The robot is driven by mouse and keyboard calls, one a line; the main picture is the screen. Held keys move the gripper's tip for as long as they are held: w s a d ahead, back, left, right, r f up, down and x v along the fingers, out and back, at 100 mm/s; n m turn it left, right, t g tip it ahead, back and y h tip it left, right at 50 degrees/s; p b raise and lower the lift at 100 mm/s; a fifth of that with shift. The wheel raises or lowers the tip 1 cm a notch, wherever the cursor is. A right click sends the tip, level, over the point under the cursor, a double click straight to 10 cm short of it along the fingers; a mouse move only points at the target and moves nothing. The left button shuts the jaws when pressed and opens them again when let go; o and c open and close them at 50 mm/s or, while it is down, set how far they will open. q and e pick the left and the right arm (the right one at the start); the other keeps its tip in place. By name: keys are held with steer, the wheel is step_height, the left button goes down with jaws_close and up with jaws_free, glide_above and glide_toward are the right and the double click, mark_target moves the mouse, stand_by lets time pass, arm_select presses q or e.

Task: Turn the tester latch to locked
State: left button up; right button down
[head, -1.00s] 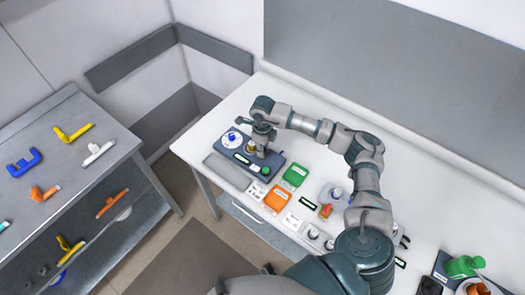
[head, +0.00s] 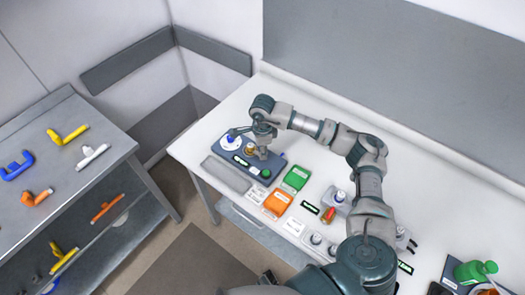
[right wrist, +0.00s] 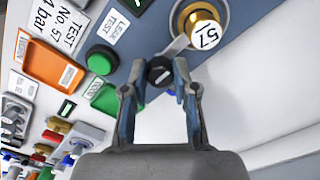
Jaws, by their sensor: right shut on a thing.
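The tester is a dark blue-grey base (head: 231,157) at the far left end of the white bench. The latch appears to be the black knob (right wrist: 160,72) with a pale mark, beside a grey bar reaching toward the brass part. My right gripper (head: 258,150) is over the tester. In the right wrist view its fingers (right wrist: 157,85) are shut on the black knob. I see no left gripper.
Labels and small fittings continue along the bench (head: 325,245). A grey shelf table (head: 75,185) with coloured handles stands at left. The bench behind my right arm is clear.

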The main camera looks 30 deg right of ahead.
steer(key=shift+w, duration=0.1)
stand_by(0.3)
steer(key=c, duration=0.9)
jaws_free()
steer(key=shift+d, duration=0.1)
step_height(320, 180, up, 12)
steer(key=shift+w+f, duration=0.1)
